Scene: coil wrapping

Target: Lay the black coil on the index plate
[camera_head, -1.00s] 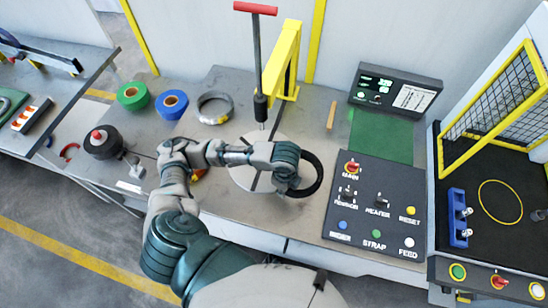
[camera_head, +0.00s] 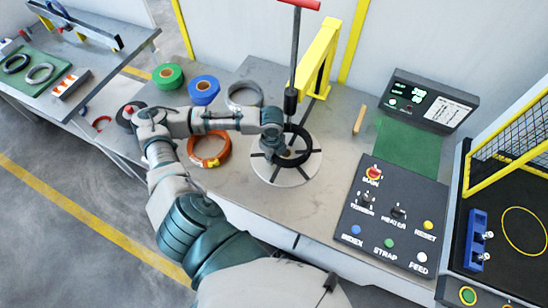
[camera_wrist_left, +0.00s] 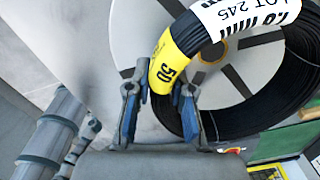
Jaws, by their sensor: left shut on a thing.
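The black coil (camera_head: 309,144) is over the index plate (camera_head: 287,177), a pale round disc with dark radial slots. The coil lies mostly inside the plate's outline, toward its far side. Whether it touches the plate I cannot tell. My left gripper (camera_head: 283,153) is shut on the coil's near-left part. In the left wrist view the fingers (camera_wrist_left: 160,110) stand either side of the coil (camera_wrist_left: 270,115), by its yellow and white label (camera_wrist_left: 185,50). The plate (camera_wrist_left: 135,35) shows behind it. My right gripper is not in view.
A yellow post (camera_head: 320,58) and a red-handled rod (camera_head: 293,55) stand just behind the plate. A control panel (camera_head: 385,215) lies to its right. Orange (camera_head: 210,162), grey (camera_head: 244,108), blue (camera_head: 204,103) and green (camera_head: 168,90) rolls lie left and behind.

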